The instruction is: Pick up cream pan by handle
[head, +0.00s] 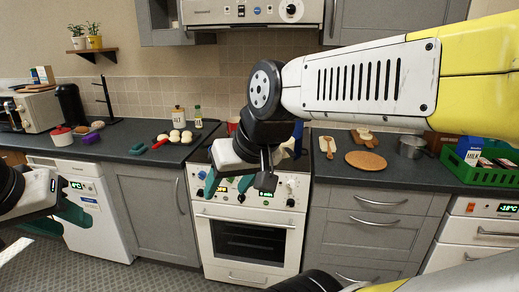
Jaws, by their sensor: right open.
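I cannot make out a cream pan for certain. Most of the hob above the white oven (245,240) is hidden behind my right arm and gripper. My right gripper (228,184) hangs in front of the hob's front edge, with its teal fingers apart and nothing visible between them. My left gripper (58,218) is at the lower left, in front of the white appliance, with its teal fingers apart and empty. A red item (233,125) shows partly at the back of the hob, and something blue shows beside my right wrist.
The left counter holds a red-and-white pot (62,134), a purple item (91,139), several pale round items and a salt jar (179,113). The right counter holds a round board (366,162), a grey pot (411,147) and a green crate (489,178). A range hood (250,12) overhangs the hob.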

